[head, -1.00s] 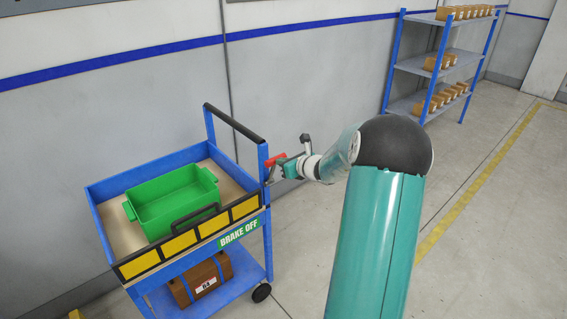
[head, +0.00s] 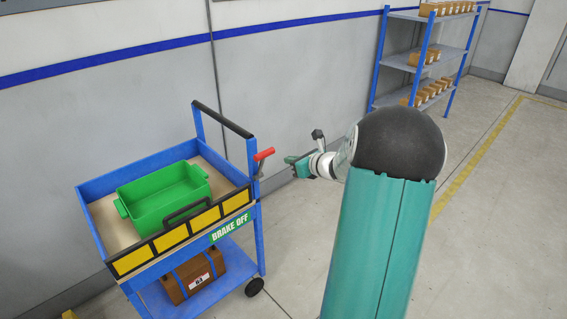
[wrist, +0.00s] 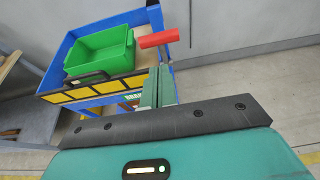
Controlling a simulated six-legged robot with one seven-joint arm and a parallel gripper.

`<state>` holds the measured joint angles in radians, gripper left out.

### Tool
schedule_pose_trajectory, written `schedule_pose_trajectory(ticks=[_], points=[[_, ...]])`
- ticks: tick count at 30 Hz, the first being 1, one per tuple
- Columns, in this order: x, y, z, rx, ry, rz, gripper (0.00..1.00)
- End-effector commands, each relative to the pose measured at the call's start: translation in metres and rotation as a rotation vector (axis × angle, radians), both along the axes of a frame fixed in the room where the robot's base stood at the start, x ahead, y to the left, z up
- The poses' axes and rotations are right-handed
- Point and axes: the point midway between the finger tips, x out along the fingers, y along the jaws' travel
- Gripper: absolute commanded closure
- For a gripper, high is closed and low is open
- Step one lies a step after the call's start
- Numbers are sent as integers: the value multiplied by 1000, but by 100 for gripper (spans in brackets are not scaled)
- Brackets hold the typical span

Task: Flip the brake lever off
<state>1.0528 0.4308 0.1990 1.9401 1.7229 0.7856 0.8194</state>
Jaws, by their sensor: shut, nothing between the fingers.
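The brake lever has a red handle (head: 263,154) on the right side of the blue cart (head: 262,232). Its handle sticks up and out to the right. A green "BRAKE OFF" label (head: 230,227) is on the cart's front corner. My gripper (head: 289,160) is shut and empty, to the right of the lever and apart from it in the head view. In the wrist view the red handle (wrist: 158,38) shows just beyond the closed fingers (wrist: 158,85).
A green bin (head: 165,205) with a dark handle in front sits in the cart's top tray. A brown case (head: 193,278) is on the lower shelf. A wall stands behind. A blue shelf rack (head: 412,62) is at the far right. The floor right of the cart is clear.

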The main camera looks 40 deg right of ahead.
Motion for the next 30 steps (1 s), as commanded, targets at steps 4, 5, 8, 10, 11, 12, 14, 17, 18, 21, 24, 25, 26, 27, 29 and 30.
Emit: schedule_pose_trajectory(ticks=[4, 5, 8, 10, 11, 12, 14, 17, 18, 21, 24, 25, 26, 27, 29, 30], points=[[-16, -1, 12, -2, -1, 0, 100], [-18, -1, 13, -1, 0, -1, 100], [-22, -1, 15, 1, -1, -1, 100], [-23, -1, 15, 1, -1, 0, 100], [-23, -1, 15, 1, -1, 0, 100], [-23, -1, 15, 1, -1, -1, 100], [-23, -1, 15, 1, -1, -1, 100], [-24, 0, 15, 1, -1, -1, 100], [-24, 0, 15, 0, -1, -1, 100], [-24, 0, 15, 0, -1, -1, 100], [-24, 0, 15, 0, -1, 0, 100], [-24, 1, 16, -2, 0, 2, 100], [-23, 3, 17, -8, 1, 9, 100], [-22, 9, 19, -24, 4, 27, 100], [-18, 25, 24, -65, 16, 76, 100], [-16, 41, 29, -109, 26, 126, 100]])
